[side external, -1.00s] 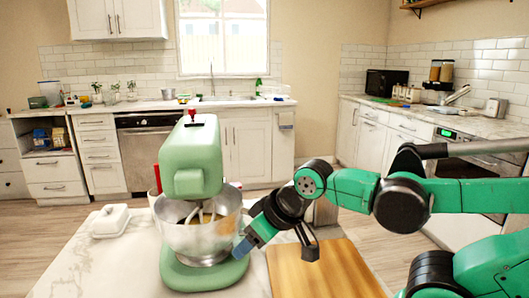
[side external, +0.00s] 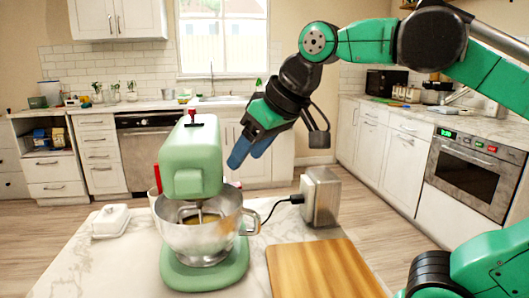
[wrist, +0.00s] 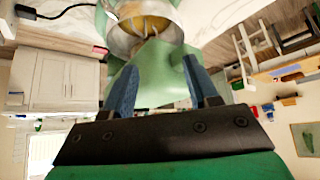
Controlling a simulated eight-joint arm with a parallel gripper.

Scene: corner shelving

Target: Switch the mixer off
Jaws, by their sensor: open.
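The green stand mixer (side external: 190,160) stands upright on the marble counter, with its beater down in the metal bowl (side external: 203,232). A small red-topped knob or lever (side external: 192,115) sits on top of its head; its setting is too small to tell. My gripper (side external: 238,162), with blue fingers, hangs in the air to the right of the mixer head, above the bowl's right side, apparently not touching it. In the wrist view, its two fingers (wrist: 158,68) are spread and empty, with the mixer's green body (wrist: 165,80) beyond and between them and the bowl (wrist: 125,38) above.
A silver appliance (side external: 322,198) with a black cord stands right of the mixer. A wooden board (side external: 325,272) lies at the front right. A white lidded dish (side external: 110,220) sits left. A red item (side external: 157,178) is partly hidden behind the mixer. Air above the mixer is free.

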